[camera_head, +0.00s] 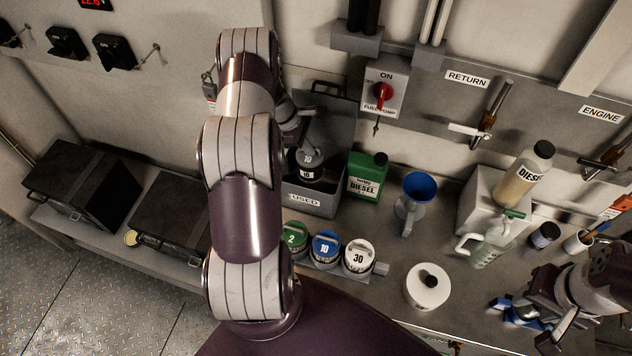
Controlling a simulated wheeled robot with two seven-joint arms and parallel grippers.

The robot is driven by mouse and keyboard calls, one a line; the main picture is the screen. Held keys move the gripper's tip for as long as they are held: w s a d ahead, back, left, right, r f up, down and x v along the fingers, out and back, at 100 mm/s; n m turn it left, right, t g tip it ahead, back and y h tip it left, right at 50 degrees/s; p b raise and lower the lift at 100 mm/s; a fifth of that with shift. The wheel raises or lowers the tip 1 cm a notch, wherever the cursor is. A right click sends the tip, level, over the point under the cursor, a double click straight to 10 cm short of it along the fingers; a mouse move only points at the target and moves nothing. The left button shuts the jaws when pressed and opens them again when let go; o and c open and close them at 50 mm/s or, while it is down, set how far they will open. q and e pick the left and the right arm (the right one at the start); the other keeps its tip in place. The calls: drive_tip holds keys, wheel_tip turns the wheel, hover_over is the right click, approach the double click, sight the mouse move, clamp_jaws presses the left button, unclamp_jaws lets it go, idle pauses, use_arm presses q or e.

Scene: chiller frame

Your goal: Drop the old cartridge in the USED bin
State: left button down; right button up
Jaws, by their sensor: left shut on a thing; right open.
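The old cartridge (306,172), black with white bands reading 10, is at the mouth of the grey USED bin (318,205). The bin's lid stands open at the back. My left gripper (309,142) is shut on the cartridge from above; its fingers are small and partly hidden by the dark background. I cannot tell whether the cartridge touches the bin's floor or walls. My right gripper (540,325) is open at the lower right, over the bench and away from the bin.
A green diesel can (367,176) and a blue funnel (417,190) stand right of the bin. Green (292,239), blue (326,248) and white (358,258) cartridges sit in a rack in front. A white roll (428,288) and a jug (490,243) stand further right.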

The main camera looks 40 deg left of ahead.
use_arm(q)
drive_tip(key=c, duration=1.4)
unclamp_jaws()
drive_tip(key=shift+s+r, duration=0.15)
drive_tip(key=shift+s, duration=0.05)
drive_tip(key=shift+o, duration=1.2)
drive_tip(key=shift+s, duration=0.25)
drive_tip(key=shift+w, duration=0.25)
drive_tip(key=b+v, duration=0.4)
drive_tip(key=v, duration=0.8)
drive_tip(key=shift+s+r, duration=0.2)
drive_tip(key=shift+r, duration=0.15)
use_arm(e)
drive_tip(key=f, duration=0.4)
drive_tip(key=shift+s+f, duration=0.15)
drive_tip(key=shift+s, duration=0.1)
